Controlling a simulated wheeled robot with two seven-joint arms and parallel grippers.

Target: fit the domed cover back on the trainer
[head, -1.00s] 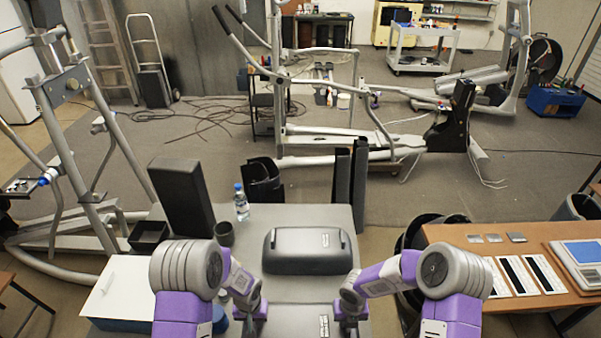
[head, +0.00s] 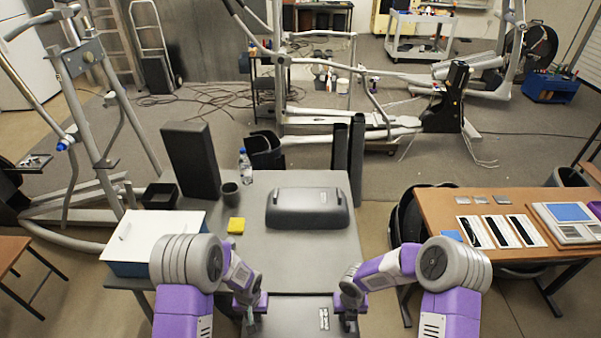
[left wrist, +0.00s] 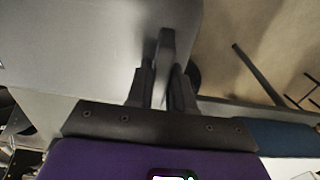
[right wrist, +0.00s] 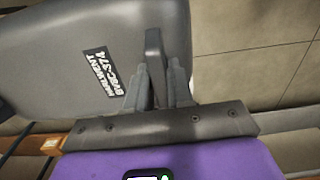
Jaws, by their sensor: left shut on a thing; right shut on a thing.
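A dark grey cover (head: 292,316) with a small white label is held level between my grippers at the bottom of the head view; its near part is cut off. My left gripper (head: 250,310) is shut on its left edge, and my right gripper (head: 347,314) on its right edge. Its labelled surface (right wrist: 75,65) fills much of the right wrist view. A second dark domed cover (head: 307,209) lies on the grey table. The grey elliptical trainer (head: 345,129) stands beyond the table, with an upright black housing (head: 446,98) at its right end.
The grey table (head: 290,262) also bears a tall black block (head: 190,160), a cup, a bottle and a yellow sponge (head: 236,226). A wooden bench (head: 445,215) stands right, a white-topped box (head: 155,238) left. Other trainer frames flank the room; cables lie on the floor.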

